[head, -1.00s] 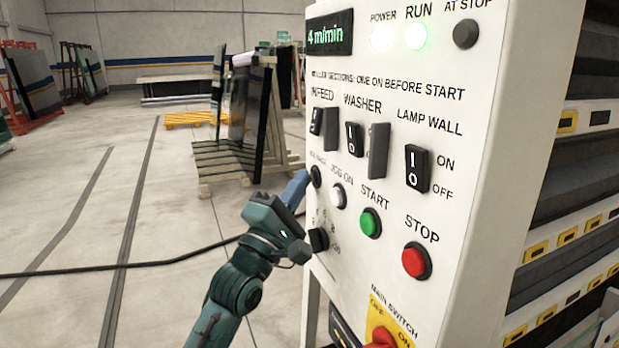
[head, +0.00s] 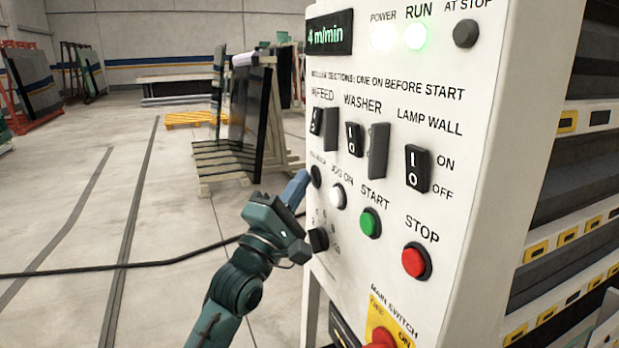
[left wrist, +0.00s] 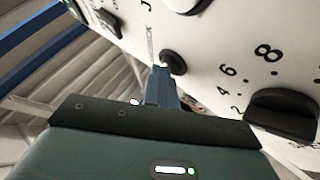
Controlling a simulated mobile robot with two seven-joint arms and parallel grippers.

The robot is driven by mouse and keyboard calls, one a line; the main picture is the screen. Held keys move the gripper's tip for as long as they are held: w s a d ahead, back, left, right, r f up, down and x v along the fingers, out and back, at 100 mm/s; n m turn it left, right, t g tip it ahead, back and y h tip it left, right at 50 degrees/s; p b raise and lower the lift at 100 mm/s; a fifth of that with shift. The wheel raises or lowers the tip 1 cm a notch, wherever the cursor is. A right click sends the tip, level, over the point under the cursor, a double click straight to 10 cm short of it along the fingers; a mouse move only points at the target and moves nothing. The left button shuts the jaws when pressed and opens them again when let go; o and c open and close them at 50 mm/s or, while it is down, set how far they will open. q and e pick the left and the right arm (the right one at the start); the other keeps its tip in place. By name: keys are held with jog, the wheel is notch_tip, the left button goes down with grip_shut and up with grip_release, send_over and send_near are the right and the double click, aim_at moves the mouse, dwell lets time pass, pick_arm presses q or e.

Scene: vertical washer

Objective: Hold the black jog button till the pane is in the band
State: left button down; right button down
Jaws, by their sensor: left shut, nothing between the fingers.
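The black jog button (head: 316,176) sits at the left edge of the white control panel (head: 455,75), left of the white jog button (head: 338,195). It also shows in the left wrist view (left wrist: 174,62). My left gripper (head: 304,176) is shut and empty, its blue fingertips at the black button. In the left wrist view the fingertips (left wrist: 160,72) overlap the button's lower left edge; I cannot tell how far it is pressed. The RUN lamp (head: 416,37) is lit green and the display (head: 329,33) reads 4 m/min. My right gripper is out of view.
The black speed knob (head: 318,240) is just below my gripper. The green START button (head: 370,222) and red STOP button (head: 415,261) are to the right. A cable (head: 120,268) crosses the floor. Glass racks (head: 245,125) stand behind; the left floor is open.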

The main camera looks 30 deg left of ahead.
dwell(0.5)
pick_arm(q)
jog(key=shift+s+a, duration=0.55)
jog(key=shift+s, duration=0.2)
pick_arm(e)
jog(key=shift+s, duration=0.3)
pick_arm(q)
jog(key=shift+s+a, duration=1.65)
jog(key=shift+s, duration=0.25)
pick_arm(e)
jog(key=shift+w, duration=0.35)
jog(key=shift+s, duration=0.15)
